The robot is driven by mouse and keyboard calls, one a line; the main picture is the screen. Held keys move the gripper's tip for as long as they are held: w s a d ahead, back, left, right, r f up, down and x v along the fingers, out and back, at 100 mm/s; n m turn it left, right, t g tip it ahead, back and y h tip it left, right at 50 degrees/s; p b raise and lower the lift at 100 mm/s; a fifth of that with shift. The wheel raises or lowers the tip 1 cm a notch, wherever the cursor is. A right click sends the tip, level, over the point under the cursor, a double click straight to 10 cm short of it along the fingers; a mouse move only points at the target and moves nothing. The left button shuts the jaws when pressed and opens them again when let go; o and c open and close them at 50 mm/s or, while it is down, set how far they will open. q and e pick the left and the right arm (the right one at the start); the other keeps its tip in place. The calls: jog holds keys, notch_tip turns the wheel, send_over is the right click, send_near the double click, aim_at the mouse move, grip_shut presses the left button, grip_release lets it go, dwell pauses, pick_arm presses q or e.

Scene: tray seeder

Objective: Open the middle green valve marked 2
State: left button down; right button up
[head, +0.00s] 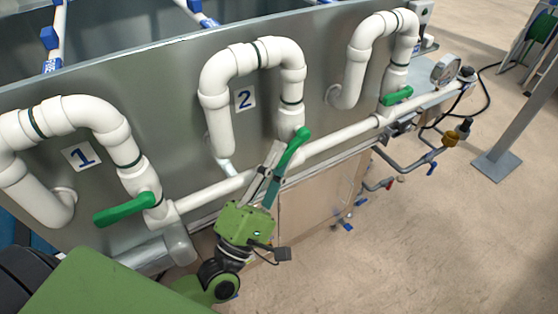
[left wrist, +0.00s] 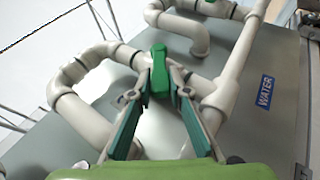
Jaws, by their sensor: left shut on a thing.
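The green handle of the middle valve (head: 293,149) is on the white pipe below the loop beside the label 2 (head: 244,98). It slants down and to the left from its pivot in the head view. My left gripper (head: 274,172) reaches up from below and is shut on this handle, with a finger on each side. In the left wrist view the handle (left wrist: 158,75) stands between the fingertips (left wrist: 162,88). The fingers hide part of the handle. My right gripper is in neither view.
The valve 1 handle (head: 126,209) is at the left, and another green valve handle (head: 397,96) is at the upper right. A white horizontal pipe (head: 340,135) runs behind the gripper. A pressure gauge (head: 445,69) is at the right. Open floor (head: 420,240) lies to the lower right.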

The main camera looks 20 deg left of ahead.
pick_arm(q)
jog(key=c, duration=1.9)
grip_release()
jog(key=v, duration=1.2)
